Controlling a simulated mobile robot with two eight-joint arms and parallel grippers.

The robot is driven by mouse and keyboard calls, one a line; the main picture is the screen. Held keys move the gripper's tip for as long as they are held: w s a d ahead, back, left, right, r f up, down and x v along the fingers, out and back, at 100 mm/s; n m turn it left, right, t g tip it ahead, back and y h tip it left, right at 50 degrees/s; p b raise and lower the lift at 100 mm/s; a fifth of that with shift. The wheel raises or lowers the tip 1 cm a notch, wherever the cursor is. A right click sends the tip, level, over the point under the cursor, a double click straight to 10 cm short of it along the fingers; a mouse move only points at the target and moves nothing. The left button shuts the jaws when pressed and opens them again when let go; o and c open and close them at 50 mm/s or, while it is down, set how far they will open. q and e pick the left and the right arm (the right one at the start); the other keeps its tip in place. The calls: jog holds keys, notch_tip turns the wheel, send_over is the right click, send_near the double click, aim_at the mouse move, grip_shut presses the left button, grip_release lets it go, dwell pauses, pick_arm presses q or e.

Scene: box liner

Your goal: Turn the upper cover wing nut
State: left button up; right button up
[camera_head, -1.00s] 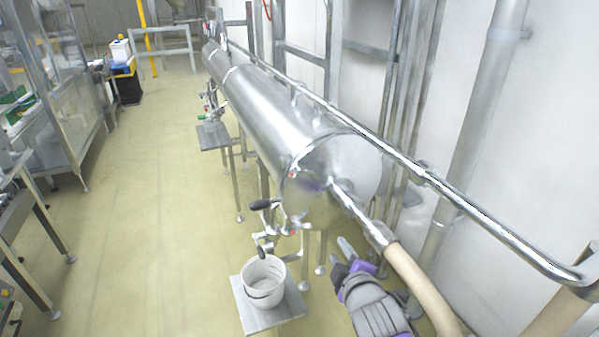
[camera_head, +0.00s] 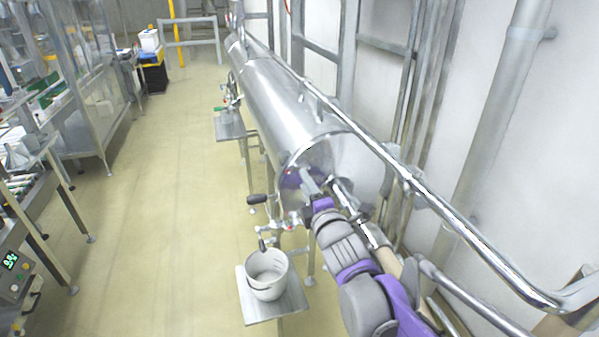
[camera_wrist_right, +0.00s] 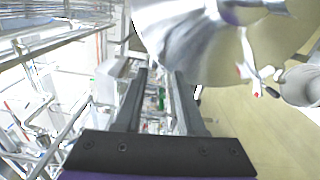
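The steel tank (camera_head: 277,105) lies lengthwise, with its round end cover (camera_head: 350,160) facing me. The tank also shows at the top of the right wrist view (camera_wrist_right: 190,35). I cannot pick out the upper cover wing nut in either view. My right gripper (camera_head: 309,181) is in front of the cover, near its left rim; I cannot tell whether it touches. In the right wrist view, its two dark fingers (camera_wrist_right: 160,75) stand apart, with nothing seen between them. My left gripper is not in view.
A long rail (camera_head: 440,208) runs along the right. Below the tank, a valve with a black handle (camera_head: 257,199) stands above a white bucket (camera_head: 268,275).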

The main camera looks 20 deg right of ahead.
aim_at(297, 168)
jog(key=shift+w+a, duration=0.1)
jog(key=shift+w, duration=2.6)
jog(key=shift+c, duration=0.3)
grip_shut()
